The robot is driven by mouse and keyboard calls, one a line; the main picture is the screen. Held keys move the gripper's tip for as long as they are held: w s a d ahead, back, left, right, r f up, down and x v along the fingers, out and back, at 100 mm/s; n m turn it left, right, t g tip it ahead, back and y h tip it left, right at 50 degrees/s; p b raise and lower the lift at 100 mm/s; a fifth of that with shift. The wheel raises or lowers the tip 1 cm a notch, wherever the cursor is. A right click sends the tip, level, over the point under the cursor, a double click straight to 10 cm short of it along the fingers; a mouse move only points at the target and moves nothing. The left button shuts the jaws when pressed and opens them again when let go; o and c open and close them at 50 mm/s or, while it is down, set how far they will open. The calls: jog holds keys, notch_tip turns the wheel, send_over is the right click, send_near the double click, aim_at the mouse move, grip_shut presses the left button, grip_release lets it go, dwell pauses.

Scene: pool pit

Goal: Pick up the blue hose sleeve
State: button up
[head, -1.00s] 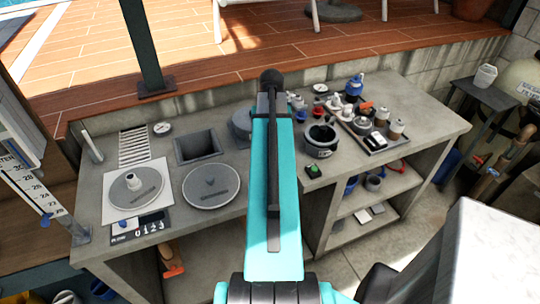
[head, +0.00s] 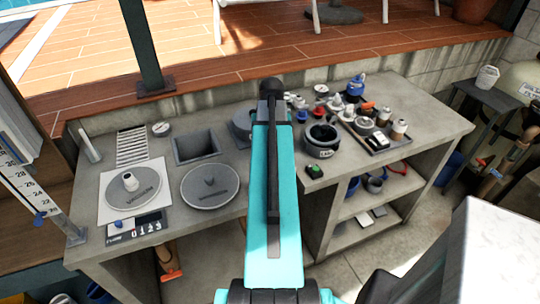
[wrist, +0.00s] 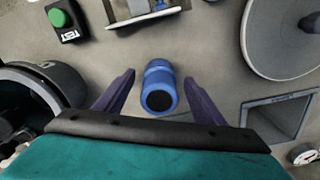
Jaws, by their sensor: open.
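The blue hose sleeve (wrist: 158,84) is a short blue cylinder with a dark opening facing the wrist camera. In the wrist view it is between the two purple fingers of my gripper (wrist: 159,78). The gripper is open, with a visible gap on each side of the sleeve. I cannot tell from this view how far the fingertips reach down along it. In the head view my own arm covers the gripper and the spot where the sleeve is.
A dark round pot (head: 320,138) and a green-button TEST box (head: 315,171) are on one side. A round grey lid (head: 210,186) and a square recess (head: 197,147) are on the other. A crowded tray (head: 378,143) sits farther right. Bare grey bench surrounds the sleeve.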

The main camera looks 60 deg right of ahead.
jog(key=shift+f+b, duration=0.5)
jog(key=shift+f, duration=0.5)
jog(key=c, duration=1.1)
jog(key=shift+r, duration=0.15)
jog(key=shift+c, duration=0.2)
notch_tip(320, 180, up, 10)
jog(key=p, duration=0.7)
jog(key=shift+p, duration=0.3)
jog(key=shift+w, duration=0.1)
